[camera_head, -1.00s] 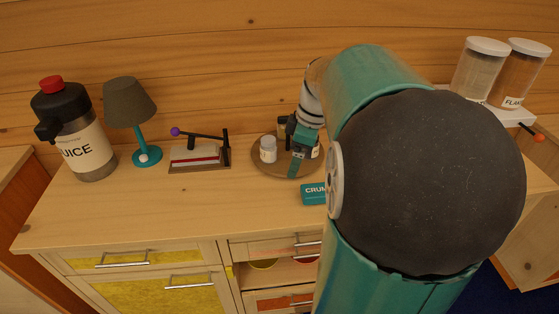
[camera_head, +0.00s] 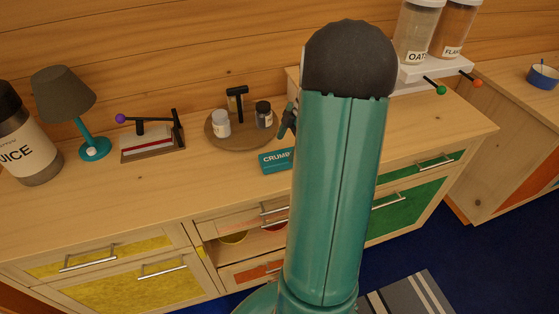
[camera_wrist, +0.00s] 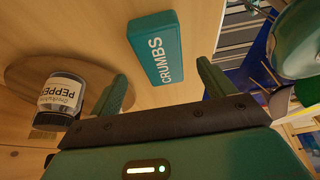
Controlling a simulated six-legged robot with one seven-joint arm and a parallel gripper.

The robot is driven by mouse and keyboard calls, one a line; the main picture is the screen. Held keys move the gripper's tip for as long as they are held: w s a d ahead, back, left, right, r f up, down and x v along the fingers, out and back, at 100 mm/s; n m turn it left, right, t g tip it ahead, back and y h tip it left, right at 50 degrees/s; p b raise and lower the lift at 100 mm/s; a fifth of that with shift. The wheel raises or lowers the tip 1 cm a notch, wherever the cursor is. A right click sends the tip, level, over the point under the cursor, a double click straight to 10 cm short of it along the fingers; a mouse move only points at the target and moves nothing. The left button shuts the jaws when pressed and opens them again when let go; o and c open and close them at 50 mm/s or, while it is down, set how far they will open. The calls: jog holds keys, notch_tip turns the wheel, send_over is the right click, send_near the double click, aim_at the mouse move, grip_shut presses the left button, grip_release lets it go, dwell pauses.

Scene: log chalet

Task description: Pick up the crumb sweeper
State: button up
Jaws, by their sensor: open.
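The crumb sweeper (camera_head: 276,161) is a teal block with white "CRUMBS" lettering, lying on the wooden counter in front of the round tray. It also shows in the wrist view (camera_wrist: 160,50), ahead of the fingertips and roughly between their lines. My gripper (camera_wrist: 163,82) is open and empty, its two green fingers apart on either side of the sweeper's near end. I cannot tell its exact height over the counter. In the head view, only part of my gripper (camera_head: 287,122) shows beside my arm, just above and right of the sweeper.
The round wooden tray (camera_head: 215,137) holds a white jar (camera_head: 221,123), a dark-lidded pepper jar (camera_head: 263,114) and a dark T-shaped stand (camera_head: 237,100). The pepper jar is close to the left finger in the wrist view (camera_wrist: 62,97). A toaster-like lever device (camera_head: 152,142) and lamp (camera_head: 65,100) stand left.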

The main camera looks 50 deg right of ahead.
aim_at(278, 157)
jog(key=x, duration=0.6)
jog(key=shift+a, duration=0.25)
jog(key=shift+r, duration=0.1)
jog(key=c, duration=1.1)
jog(key=shift+c, duration=0.2)
jog(key=shift+r, duration=0.6)
jog(key=s+a+r, duration=0.6)
jog(key=s+r, duration=0.5)
jog(key=s, duration=0.1)
jog(key=shift+s+a+r, duration=0.15)
jog(key=shift+a+r, duration=0.2)
jog(key=shift+a, duration=0.05)
